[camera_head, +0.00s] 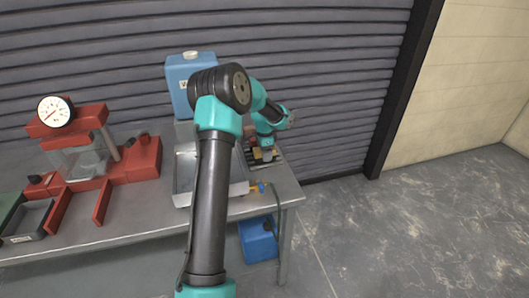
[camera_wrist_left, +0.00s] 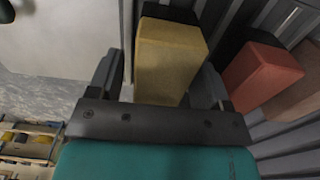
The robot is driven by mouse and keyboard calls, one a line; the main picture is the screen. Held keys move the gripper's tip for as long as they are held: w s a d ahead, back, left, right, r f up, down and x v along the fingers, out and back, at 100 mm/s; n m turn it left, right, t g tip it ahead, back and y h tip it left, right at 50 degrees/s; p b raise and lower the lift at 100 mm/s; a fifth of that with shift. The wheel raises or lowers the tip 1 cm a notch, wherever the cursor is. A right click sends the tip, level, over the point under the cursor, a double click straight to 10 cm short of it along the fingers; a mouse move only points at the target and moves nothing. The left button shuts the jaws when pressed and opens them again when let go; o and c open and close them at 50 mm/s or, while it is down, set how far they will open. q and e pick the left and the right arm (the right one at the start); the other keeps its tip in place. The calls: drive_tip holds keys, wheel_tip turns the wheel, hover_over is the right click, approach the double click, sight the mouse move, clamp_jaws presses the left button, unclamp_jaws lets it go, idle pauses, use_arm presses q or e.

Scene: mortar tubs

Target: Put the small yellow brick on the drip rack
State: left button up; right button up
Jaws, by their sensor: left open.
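The small yellow brick (camera_wrist_left: 170,58) shows large in the left wrist view. My left gripper (camera_wrist_left: 160,82) is open, with one finger on each side of the brick and a visible gap at least on the right. In the head view my left gripper (camera_head: 267,155) is low over the right end of the bench, among small bricks that my arm partly hides. A dark block shows behind the yellow brick's far end. I cannot make out the drip rack for certain. My right gripper is not in view.
A red brick (camera_wrist_left: 262,72) and a brownish brick (camera_wrist_left: 298,100) lie close to the right finger. In the head view a metal tray (camera_head: 183,180), a blue container (camera_head: 178,78) and a red press with a gauge (camera_head: 60,125) stand left of the gripper. A blue bin (camera_head: 257,240) is under the bench.

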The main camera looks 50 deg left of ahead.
use_arm(q)
wheel_tip(320, 180, up, 12)
idle(0.6)
